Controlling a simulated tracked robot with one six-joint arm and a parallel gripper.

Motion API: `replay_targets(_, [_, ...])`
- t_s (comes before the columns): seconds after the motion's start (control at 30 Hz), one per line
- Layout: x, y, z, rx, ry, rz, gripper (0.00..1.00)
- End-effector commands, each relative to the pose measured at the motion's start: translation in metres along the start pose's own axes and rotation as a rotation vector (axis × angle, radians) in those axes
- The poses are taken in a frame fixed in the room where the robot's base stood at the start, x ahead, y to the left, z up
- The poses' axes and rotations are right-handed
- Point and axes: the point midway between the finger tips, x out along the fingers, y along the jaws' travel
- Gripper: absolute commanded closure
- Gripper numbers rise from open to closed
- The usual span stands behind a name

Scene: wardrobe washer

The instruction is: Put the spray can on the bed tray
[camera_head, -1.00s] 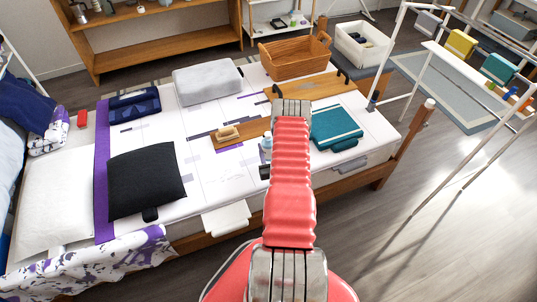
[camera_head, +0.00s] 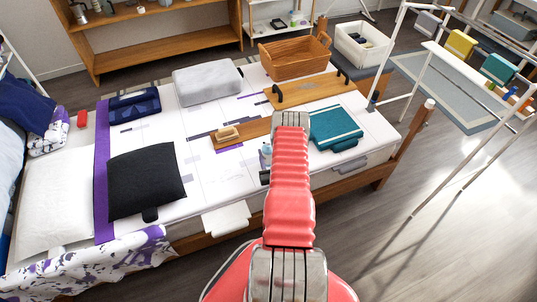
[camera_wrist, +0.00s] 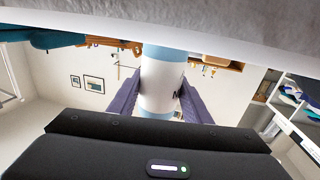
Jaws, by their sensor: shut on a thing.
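The spray can (camera_wrist: 160,88) is white with light blue ends and shows between the fingers of my gripper (camera_wrist: 163,98) in the wrist view. The fingers are shut on it. In the head view a small part of the can (camera_head: 266,151) shows just left of my red arm, over the bed; my arm hides most of the gripper. I cannot tell whether the can touches the bed. The bed tray (camera_head: 338,88) is a wooden board with black handles, lying toward the far right of the bed, beyond the can.
A wooden brush (camera_head: 227,133) lies on another board to the left. A wicker basket (camera_head: 292,58) stands behind the tray. A black cushion (camera_head: 146,180) is at left. The tray's middle looks clear.

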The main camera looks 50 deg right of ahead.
Motion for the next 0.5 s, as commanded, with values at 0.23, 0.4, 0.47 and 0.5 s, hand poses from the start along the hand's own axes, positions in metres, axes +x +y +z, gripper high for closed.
replay_targets(0.23, [0.0000,0.0000,0.0036,0.000,0.001,0.000,0.88])
replay_targets(0.4, [-0.0002,-0.0002,0.0036,0.000,-0.001,0.000,0.44])
replay_targets(0.47, [-0.0002,-0.0002,0.0035,0.000,-0.001,0.000,0.40])
replay_targets(0.5, [-0.0002,-0.0001,0.0035,0.000,0.000,0.000,0.37])
